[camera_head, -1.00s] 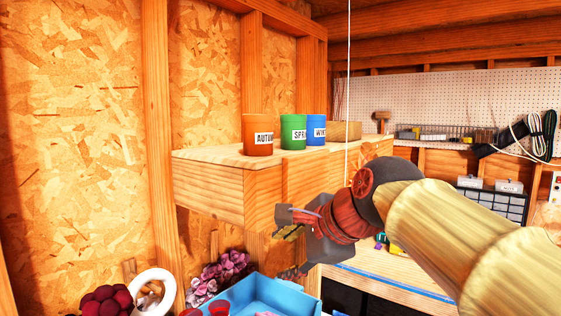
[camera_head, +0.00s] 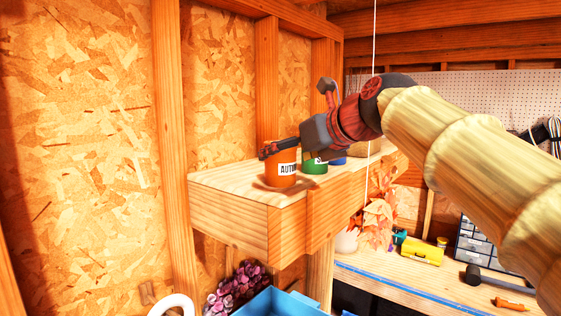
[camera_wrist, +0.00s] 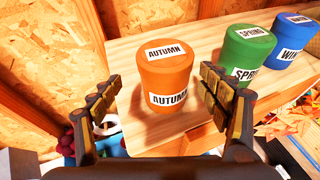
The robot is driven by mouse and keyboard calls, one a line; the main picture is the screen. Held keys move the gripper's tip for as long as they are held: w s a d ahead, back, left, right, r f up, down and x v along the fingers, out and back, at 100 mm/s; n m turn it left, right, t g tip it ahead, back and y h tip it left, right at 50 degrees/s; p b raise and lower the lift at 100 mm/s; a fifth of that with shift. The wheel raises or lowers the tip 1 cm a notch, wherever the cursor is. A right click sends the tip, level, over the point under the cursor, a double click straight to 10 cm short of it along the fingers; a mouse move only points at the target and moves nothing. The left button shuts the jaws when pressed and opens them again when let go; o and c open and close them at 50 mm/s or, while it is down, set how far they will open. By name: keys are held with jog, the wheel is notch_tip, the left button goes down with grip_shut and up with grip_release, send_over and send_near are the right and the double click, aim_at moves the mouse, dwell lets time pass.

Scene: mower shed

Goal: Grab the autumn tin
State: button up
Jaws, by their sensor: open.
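The orange autumn tin (camera_head: 281,167) stands upright near the left end of the wooden shelf, with its label facing out. In the wrist view the tin (camera_wrist: 167,79) shows an AUTUMN label on its lid and another on its side. My gripper (camera_wrist: 158,97) is open, with one finger on each side of the tin's near part in the picture. I cannot tell whether the fingers touch it. In the head view my gripper (camera_head: 290,148) reaches in from the right at the tin's upper part and hides some of it.
A green SPRING tin (camera_wrist: 249,49) stands close to the right of the autumn tin, and a blue WINTER tin (camera_wrist: 289,40) is beyond it. The wooden shelf (camera_head: 232,183) has bare room left of the tins. A white cord (camera_head: 374,40) hangs near my arm.

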jog(key=x, duration=0.2)
jog(key=p+x, duration=0.1)
jog(key=x, duration=0.2)
jog(key=shift+w+d+f, duration=0.2)
jog(key=shift+w+f, duration=0.1)
jog(key=shift+w, duration=0.1)
jog(key=shift+s+d+r, duration=0.1)
jog(key=shift+s+d, duration=0.05)
jog(key=shift+s, duration=0.1)
jog(key=shift+c, duration=0.8)
jog(key=shift+w, duration=0.15)
jog(key=c, duration=0.4)
jog(key=shift+c, duration=1.2)
jog(key=c, duration=0.5)
jog(key=shift+c, duration=0.4)
jog(key=shift+r, duration=0.15)
